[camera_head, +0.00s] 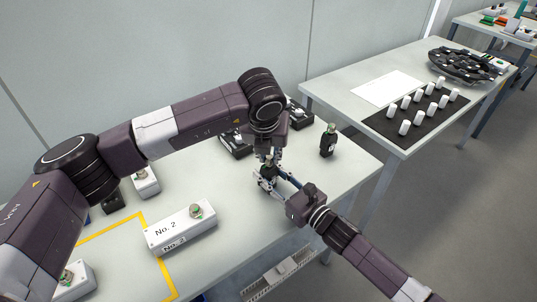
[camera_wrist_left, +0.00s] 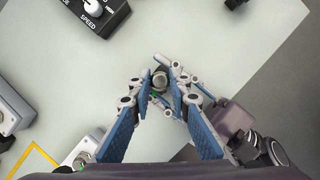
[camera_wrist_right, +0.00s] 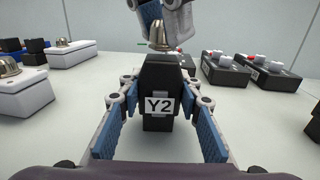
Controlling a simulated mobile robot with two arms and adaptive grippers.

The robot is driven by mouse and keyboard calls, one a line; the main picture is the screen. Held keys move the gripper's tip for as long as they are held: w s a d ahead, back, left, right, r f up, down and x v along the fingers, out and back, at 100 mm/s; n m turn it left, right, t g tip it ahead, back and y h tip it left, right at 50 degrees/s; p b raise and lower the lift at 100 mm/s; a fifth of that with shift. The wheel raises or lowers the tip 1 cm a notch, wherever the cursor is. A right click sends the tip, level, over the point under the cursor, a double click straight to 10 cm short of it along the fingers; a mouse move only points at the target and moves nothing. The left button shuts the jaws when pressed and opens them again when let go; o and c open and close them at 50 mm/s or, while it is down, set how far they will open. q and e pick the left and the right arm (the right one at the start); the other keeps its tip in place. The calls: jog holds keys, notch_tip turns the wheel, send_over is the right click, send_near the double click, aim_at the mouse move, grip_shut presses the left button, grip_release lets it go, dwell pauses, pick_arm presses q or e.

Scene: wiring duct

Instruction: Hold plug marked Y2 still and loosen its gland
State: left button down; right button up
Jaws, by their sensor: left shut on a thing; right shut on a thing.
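The black plug marked Y2 (camera_wrist_right: 159,92) stands upright in the right wrist view, its white Y2 label facing the camera. My right gripper (camera_wrist_right: 160,100) is shut on the plug's body, one finger on each side. The plug's metal gland (camera_wrist_right: 160,38) is on top. My left gripper (camera_wrist_left: 160,85) comes from above and is shut around the gland, seen end-on in the left wrist view. In the head view the plug (camera_head: 267,172) is mostly hidden between both grippers. I cannot tell how far the gland is turned.
A white box labelled No. 2 (camera_head: 182,230) stands left of the plug, by yellow tape. Another black plug (camera_head: 328,140) stands to the right. Black control boxes (camera_head: 236,146) are behind. The table's front edge is close to my right arm.

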pick_arm(q)
jog(key=n, duration=0.2)
jog(key=n+y, duration=0.1)
jog(key=shift+d+n, duration=0.2)
jog(key=shift+n, duration=0.2)
jog(key=n+y, duration=0.1)
jog(key=n, duration=0.3)
jog(key=shift+g+y, duration=0.3)
jog(key=shift+y, duration=0.1)
jog(key=c, duration=1.9)
grip_release()
jog(key=shift+f, duration=0.1)
jog(key=m, duration=0.1)
jog(key=m+h, duration=0.1)
jog(key=m, duration=0.3)
jog(key=shift+a+h, duration=0.25)
jog(key=shift+h, duration=0.15)
jog(key=m+h, duration=0.2)
jog(key=m, duration=0.4)
jog(key=shift+c, duration=0.3)
